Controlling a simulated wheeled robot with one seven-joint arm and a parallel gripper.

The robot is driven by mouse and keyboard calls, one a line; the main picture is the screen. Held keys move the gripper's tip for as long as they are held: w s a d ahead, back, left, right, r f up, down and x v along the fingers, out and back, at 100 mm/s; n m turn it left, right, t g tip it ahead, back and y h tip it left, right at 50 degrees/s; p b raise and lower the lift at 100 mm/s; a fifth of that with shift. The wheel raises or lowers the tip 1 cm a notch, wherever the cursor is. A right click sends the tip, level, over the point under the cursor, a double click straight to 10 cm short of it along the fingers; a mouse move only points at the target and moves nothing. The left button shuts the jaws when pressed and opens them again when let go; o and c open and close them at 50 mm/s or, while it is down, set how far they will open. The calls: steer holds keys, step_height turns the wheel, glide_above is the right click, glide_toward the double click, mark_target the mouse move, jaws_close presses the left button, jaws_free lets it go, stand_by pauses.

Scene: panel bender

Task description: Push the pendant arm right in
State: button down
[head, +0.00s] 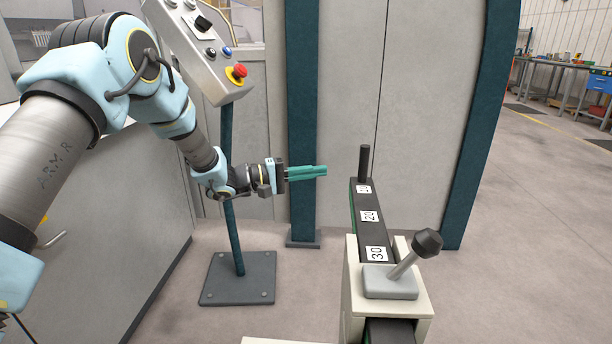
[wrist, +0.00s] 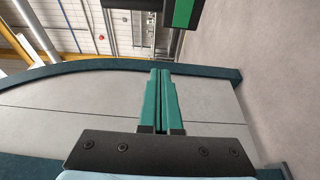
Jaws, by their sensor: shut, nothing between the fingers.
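A dark bar with number plates, apparently the pendant arm (head: 365,232), sticks out of a cream sleeve block (head: 352,295) in the head view. It has a short black upright post (head: 364,163) at its far end. A clamp lever with a black knob (head: 427,242) stands tilted on the block. My gripper (head: 326,170) is shut and empty, its green fingers pointing right, left of the post and apart from it in the picture. In the wrist view the closed fingers (wrist: 160,72) show in the middle. A dark piece with a green face (wrist: 183,12), perhaps the bar, shows at the top.
A control box (head: 205,50) with a red button stands on a dark post with a floor plate (head: 238,278), close behind my arm. A grey machine cabinet (head: 430,90) with teal edges stands behind. Floor at the right is clear; workbenches (head: 565,65) are far off.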

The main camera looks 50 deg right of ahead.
steer(key=s+d, duration=0.2)
steer(key=s, duration=0.4)
steer(key=shift+s+d, duration=0.2)
stand_by(0.4)
